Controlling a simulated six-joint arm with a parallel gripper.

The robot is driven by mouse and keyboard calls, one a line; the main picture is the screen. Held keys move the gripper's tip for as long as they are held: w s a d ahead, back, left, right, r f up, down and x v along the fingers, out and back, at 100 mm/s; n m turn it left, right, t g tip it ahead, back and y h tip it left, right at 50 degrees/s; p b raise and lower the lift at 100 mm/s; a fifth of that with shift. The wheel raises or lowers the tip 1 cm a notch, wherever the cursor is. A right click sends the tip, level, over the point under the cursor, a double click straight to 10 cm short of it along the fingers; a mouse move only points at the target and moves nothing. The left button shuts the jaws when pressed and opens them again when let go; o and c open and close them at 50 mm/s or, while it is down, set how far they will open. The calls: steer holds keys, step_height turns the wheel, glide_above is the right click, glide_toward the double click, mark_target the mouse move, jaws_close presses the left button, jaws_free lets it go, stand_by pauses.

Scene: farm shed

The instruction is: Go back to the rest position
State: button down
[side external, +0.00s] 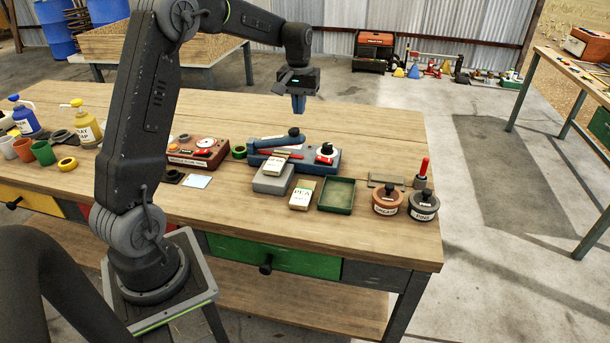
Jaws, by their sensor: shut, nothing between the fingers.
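My gripper (298,104) hangs pointing down above the back part of the wooden workbench (375,135). Its fingers are shut with nothing between them.
A grey block (270,182), a seed packet (301,195), a green tray (337,196) and two lidded pots (387,200) stand near the front. A red device (198,150), pump bottles (86,126) and small cups (42,152) are at left. The back right of the bench is clear.

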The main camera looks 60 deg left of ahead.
steer(key=s+d+r+m+t, duration=0.1)
steer(key=s+d+r, duration=0.15)
steer(key=d, duration=0.25)
steer(key=s+d+r+m, duration=0.1)
steer(key=s+d+r, duration=0.1)
steer(key=d+r, duration=0.2)
steer(key=s+d+m+t, duration=0.4)
steer(key=s+d+m, duration=0.2)
steer(key=s+d, duration=1)
steer(key=s, duration=0.3)
steer(key=shift+m, duration=0.4)
